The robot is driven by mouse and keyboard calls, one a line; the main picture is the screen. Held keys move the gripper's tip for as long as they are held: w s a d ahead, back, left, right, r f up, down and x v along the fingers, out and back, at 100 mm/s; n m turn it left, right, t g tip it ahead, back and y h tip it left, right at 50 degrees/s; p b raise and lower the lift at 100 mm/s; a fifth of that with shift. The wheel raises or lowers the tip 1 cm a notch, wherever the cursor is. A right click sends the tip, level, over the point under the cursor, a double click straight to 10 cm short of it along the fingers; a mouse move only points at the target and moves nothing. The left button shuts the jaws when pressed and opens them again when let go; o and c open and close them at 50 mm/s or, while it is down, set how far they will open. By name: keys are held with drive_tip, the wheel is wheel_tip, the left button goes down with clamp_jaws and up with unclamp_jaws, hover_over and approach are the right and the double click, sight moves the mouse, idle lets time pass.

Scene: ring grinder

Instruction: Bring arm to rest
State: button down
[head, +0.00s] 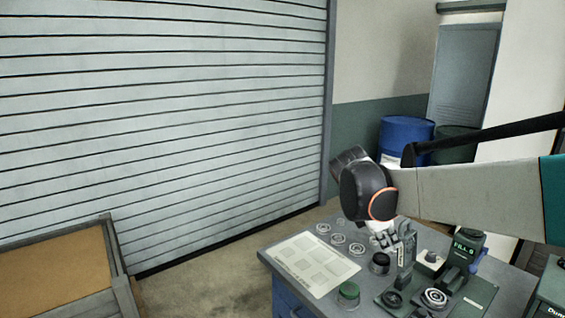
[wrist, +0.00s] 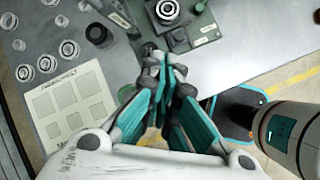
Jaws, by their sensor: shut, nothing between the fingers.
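My arm reaches in from the right in the head view. My gripper (head: 386,238) hangs below the dark wrist joint, over the grey workbench (head: 300,248). In the wrist view my gripper (wrist: 163,62) has its teal-sided fingers together at the tips, with nothing between them. Beyond the fingertips, the wrist view shows the green base of a bench device (wrist: 205,32) with a ringed disc on it. The head view shows the device's label, FILL and one more character (head: 466,245). The gap between fingertips and bench cannot be judged exactly.
A pale sheet with grey squares (head: 312,264) lies on the bench, near several round rings (head: 338,239). A green-lidded jar (head: 348,292) and a black round part (head: 379,263) stand close by. A wooden-framed crate (head: 55,270) is at left; a blue drum (head: 405,133) stands behind.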

drive_tip(key=s+a+f+m+t+y, duration=0.2)
drive_tip(key=s+m+y, duration=0.1)
drive_tip(key=s+m, duration=0.6)
drive_tip(key=s+a+f+m+t+y, duration=0.2)
drive_tip(key=s+m, duration=0.7)
drive_tip(key=s, duration=0.5)
drive_tip(key=shift+a+t+y+b, duration=0.35)
drive_tip(key=shift+a+y, duration=0.25)
drive_tip(key=shift+a, duration=0.25)
